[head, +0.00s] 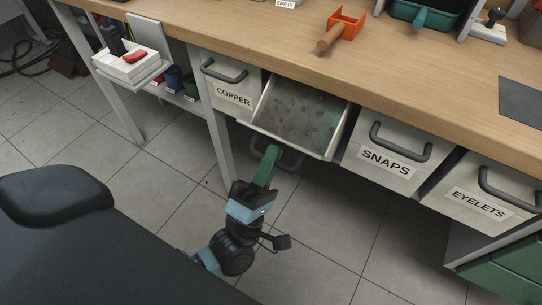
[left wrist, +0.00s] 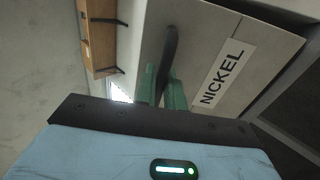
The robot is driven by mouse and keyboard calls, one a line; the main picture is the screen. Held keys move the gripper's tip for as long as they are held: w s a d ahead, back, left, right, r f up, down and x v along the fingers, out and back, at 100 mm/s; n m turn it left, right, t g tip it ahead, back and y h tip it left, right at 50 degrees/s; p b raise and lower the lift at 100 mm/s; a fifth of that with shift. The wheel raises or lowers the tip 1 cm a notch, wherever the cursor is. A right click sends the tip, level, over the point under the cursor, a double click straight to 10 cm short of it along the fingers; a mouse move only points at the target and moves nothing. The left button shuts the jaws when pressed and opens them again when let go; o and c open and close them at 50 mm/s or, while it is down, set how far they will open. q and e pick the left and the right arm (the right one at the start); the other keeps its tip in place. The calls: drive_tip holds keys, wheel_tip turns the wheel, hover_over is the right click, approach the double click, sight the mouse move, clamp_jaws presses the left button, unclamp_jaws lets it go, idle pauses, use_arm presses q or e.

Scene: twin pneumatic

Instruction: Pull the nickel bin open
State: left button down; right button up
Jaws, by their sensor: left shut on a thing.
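The nickel bin (head: 299,117) is pulled out from under the bench, between the bins labelled COPPER and SNAPS. Its open top shows several small pieces inside in the head view. Its NICKEL label (left wrist: 222,73) reads clearly in the left wrist view. The bin's dark handle (left wrist: 170,48) runs between the green fingers of my left gripper (left wrist: 162,86). My left gripper (head: 268,165) is shut on that handle in front of the bin. My right gripper is not in view.
The copper bin (head: 233,95), snaps bin (head: 386,156) and eyelets bin (head: 484,196) sit under the wooden bench (head: 270,50). A bench leg (head: 213,140) stands left of the nickel bin. The tiled floor (head: 325,225) in front is clear.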

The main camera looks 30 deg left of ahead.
use_arm(q)
drive_tip(key=c, duration=1.6)
unclamp_jaws()
drive_tip(key=v, duration=0.8)
drive_tip(key=shift+b, duration=0.3)
